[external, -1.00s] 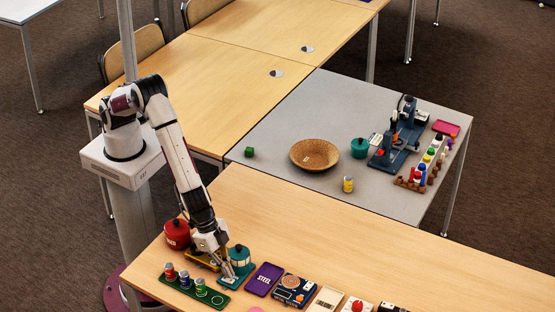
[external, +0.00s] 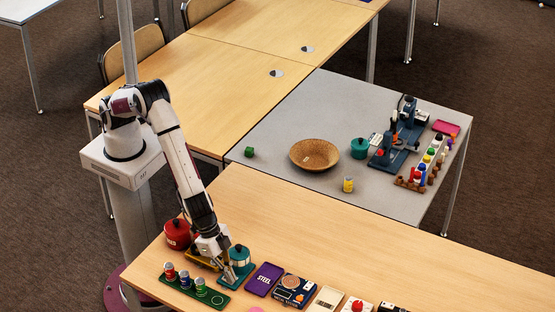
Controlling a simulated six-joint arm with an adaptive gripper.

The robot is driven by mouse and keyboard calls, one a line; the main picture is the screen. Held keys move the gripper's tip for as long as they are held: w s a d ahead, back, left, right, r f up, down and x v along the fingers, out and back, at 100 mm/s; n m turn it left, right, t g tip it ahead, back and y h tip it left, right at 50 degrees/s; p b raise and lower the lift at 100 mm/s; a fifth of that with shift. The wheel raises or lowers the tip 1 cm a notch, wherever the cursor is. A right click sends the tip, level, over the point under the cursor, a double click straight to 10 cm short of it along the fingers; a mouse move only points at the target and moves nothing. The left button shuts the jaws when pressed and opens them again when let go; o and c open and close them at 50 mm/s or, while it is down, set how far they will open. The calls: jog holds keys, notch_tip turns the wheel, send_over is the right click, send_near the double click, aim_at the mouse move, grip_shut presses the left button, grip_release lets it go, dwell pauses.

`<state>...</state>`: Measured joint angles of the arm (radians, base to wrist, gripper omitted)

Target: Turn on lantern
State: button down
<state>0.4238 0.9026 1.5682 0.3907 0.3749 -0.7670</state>
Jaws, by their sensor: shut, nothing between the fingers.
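The lantern (external: 240,256) is a small teal thing with a dark top, upright on a teal base near the front left of the wooden table. My gripper (external: 230,279) is shut and empty. It points down at the front left of the lantern, low over its base. Whether the fingertips touch the base is too small to tell. My gripper hides part of the lantern's left side and any switch there. I cannot tell whether the lantern is lit.
A green tray (external: 217,300) with several small cans is just in front of my gripper. A red pot (external: 177,235) and a yellow thing (external: 197,261) are to the left. A purple STEEL panel (external: 264,279) is close on the right. The table behind is clear.

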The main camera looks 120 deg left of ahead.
jog(key=shift+s+f, duration=0.1)
jog(key=shift+s, duration=0.1)
jog(key=shift+s, duration=0.75)
jog(key=shift+r, duration=0.8)
jog(key=v, duration=1.2)
jog(key=shift+r, duration=0.3)
jog(key=shift+w, duration=0.15)
jog(key=shift+w+r, duration=0.35)
jog(key=shift+w, duration=0.25)
jog(key=shift+f, duration=0.15)
